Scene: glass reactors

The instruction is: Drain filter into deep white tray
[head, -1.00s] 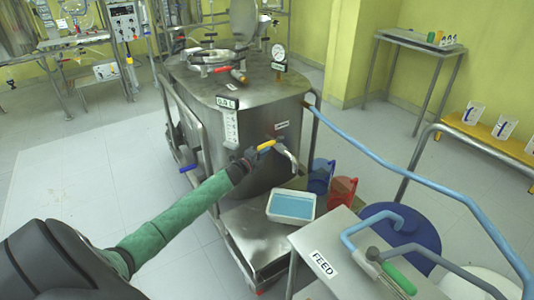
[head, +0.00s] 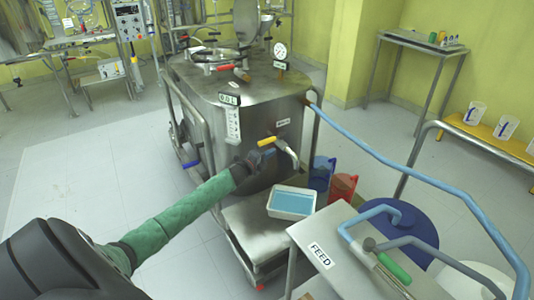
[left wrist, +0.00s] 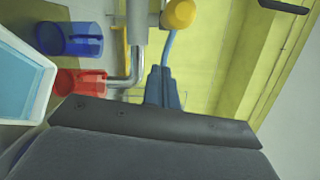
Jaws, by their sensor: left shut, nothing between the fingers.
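The steel filter vessel (head: 258,110) stands on a wheeled frame. Its drain valve has a yellow handle (head: 267,143) and a bent metal spout (head: 291,156). The handle's end (left wrist: 178,14) and the spout (left wrist: 135,65) also show in the left wrist view. The deep white tray (head: 288,215) sits below the spout and holds blue liquid; part of it shows in the left wrist view (left wrist: 42,92). My left gripper (head: 268,153) is shut and empty, just below and left of the yellow handle. Its fingertips (left wrist: 163,80) are together and look apart from the handle. My right gripper is out of view.
A blue jug (head: 321,174) and a red jug (head: 342,188) stand right of the tray. A table marked FEED (head: 345,262), a blue drum (head: 400,222) and a blue hose (head: 400,171) are on the right. The floor on the left is clear.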

